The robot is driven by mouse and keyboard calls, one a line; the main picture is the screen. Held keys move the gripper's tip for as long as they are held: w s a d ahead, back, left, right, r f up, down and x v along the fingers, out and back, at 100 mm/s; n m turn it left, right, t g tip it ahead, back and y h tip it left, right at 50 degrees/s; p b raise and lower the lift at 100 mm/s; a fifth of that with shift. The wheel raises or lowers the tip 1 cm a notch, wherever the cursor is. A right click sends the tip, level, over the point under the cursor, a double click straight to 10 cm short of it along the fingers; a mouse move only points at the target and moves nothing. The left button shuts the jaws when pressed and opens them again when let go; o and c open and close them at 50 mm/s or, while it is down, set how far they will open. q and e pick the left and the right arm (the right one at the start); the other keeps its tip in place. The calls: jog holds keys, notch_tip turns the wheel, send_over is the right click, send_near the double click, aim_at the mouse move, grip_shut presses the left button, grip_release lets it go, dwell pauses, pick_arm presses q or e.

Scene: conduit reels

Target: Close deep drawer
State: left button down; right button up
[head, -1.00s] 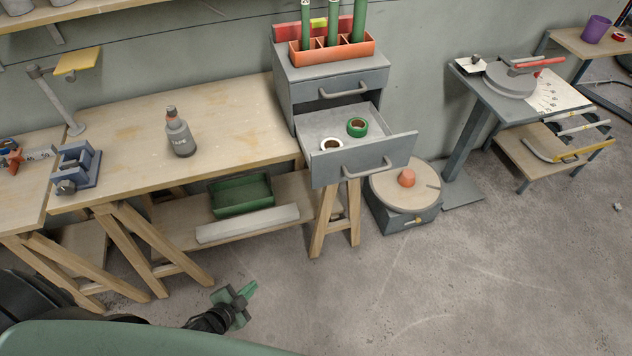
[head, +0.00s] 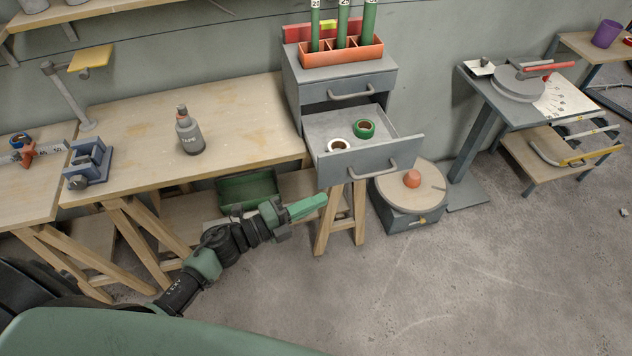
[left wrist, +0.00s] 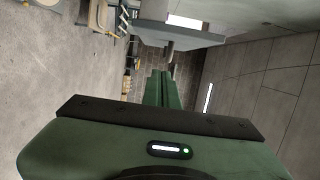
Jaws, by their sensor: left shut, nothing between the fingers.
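The deep drawer (head: 335,165) is the lower drawer of a grey cabinet (head: 340,80) and stands pulled out, with a bar handle on its front. A green tape roll (head: 365,129) and a white tape roll (head: 340,146) lie inside it. The upper drawer (head: 350,91) is shut. My left gripper (head: 318,201) is shut and empty, left of and lower in the picture than the open drawer's front, apart from it. In the left wrist view its green fingers (left wrist: 162,88) lie together, below a grey panel (left wrist: 175,36) that looks like the drawer. My right gripper is not in view.
A workbench (head: 240,130) with a grey bottle (head: 188,132) and a blue vise (head: 88,162) stands at the left. A green bin (head: 249,190) sits below it. A grey turntable box (head: 412,200) stands on the floor right of the drawer. The front floor is clear.

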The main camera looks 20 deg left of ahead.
pick_arm(q)
jog(key=w, duration=0.2)
jog(key=w+a, duration=0.1)
jog(key=w, duration=0.1)
jog(key=shift+w+a+p, duration=0.15)
jog(key=shift+w+p, duration=0.05)
jog(key=shift+p, duration=0.15)
jog(key=w+a+b, duration=0.2)
jog(key=w+b, duration=0.1)
jog(key=w+a+b, duration=0.2)
jog(key=w+a, duration=0.1)
jog(key=w, duration=0.1)
jog(key=w+a+b, duration=0.2)
jog(key=w+b, duration=0.1)
jog(key=w, duration=0.1)
jog(key=shift+w+a+f+b, duration=0.15)
jog(key=shift+a+f+b, duration=0.1)
jog(key=shift+a+b, duration=0.1)
jog(key=shift+w+a+r, duration=0.2)
jog(key=shift+w+r, duration=0.05)
jog(key=shift+s+d, duration=0.1)
